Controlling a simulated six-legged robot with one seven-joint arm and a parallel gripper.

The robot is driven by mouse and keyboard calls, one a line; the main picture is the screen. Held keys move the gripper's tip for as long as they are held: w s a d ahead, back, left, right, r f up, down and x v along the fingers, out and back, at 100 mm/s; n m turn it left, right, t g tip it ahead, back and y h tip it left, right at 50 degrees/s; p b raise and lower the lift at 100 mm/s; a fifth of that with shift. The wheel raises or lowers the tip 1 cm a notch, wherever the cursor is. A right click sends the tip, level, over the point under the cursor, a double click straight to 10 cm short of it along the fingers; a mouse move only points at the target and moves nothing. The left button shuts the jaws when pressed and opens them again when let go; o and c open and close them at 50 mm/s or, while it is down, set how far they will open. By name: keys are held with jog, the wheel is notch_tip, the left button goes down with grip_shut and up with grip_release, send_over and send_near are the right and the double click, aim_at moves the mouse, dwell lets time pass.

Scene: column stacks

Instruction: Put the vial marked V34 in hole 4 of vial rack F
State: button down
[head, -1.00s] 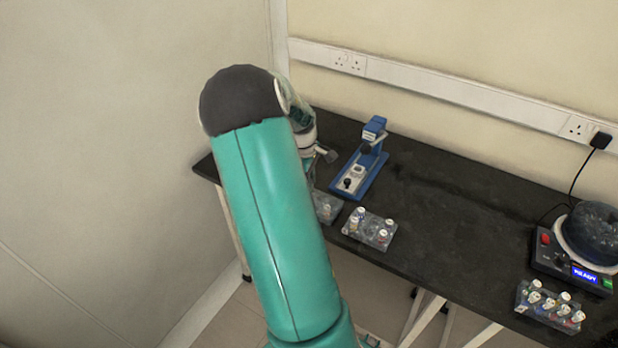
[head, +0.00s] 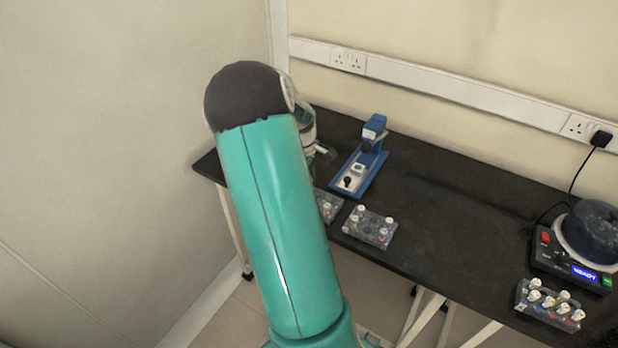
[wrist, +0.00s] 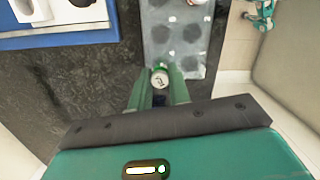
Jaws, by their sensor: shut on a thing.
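A vial with a white marked cap (wrist: 160,79) is between the fingertips of my gripper (wrist: 159,88) in the wrist view; its mark is too small to read. My gripper is shut on it, by the near edge of a grey rack (wrist: 160,57) with dark round holes. I cannot tell whether the vial is above the rack or beside it. In the head view a rack (head: 334,213) shows partly behind my arm, with a white-capped vial in it. Rack letters are not readable. My gripper's fingers are hidden in the head view.
A blue-based device (head: 362,170) stands behind the racks. A second rack (head: 352,236) with several vials stands at the bench's front edge. At right are a centrifuge-like machine (head: 580,245) and another filled rack (head: 525,300). The bench middle is clear.

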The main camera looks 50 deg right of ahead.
jog(key=shift+f, duration=0.7)
dwell(0.7)
jog(key=shift+f, duration=0.3)
jog(key=c, duration=1.2)
grip_release()
jog(key=shift+c, duration=0.2)
jog(key=shift+o, duration=0.5)
jog(key=shift+o, duration=1.1)
jog(key=shift+r, duration=0.1)
jog(key=shift+r, duration=2.95)
